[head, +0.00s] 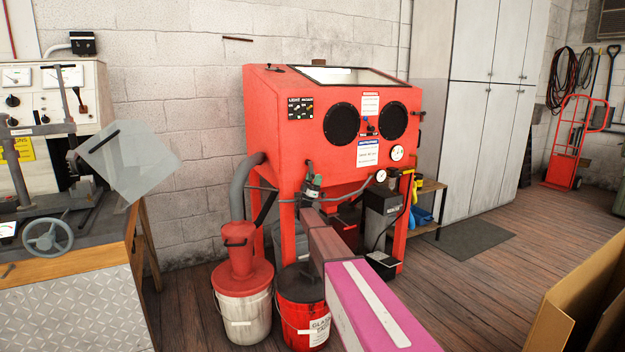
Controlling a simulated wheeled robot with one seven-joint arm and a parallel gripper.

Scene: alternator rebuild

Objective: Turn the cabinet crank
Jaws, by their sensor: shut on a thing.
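The red blasting cabinet (285,150) stands on legs against the block wall, with two round black glove ports and a sloped window on top. My arm reaches in from the bottom right, and my gripper (312,187) is at the cabinet's lower front, left of the middle. My gripper is small in the view and shut on the cabinet crank, at a small dark upright part (310,167) there. The crank's full shape and its angle are hard to make out, as my gripper and arm cover much of that spot.
A white bucket (245,315) with a red lid and hose, and a red bucket (297,322), stand below the cabinet, close to my arm. A test bench (70,270) is at the left. A cardboard box (565,315) is at the lower right. Floor at the right is mostly clear.

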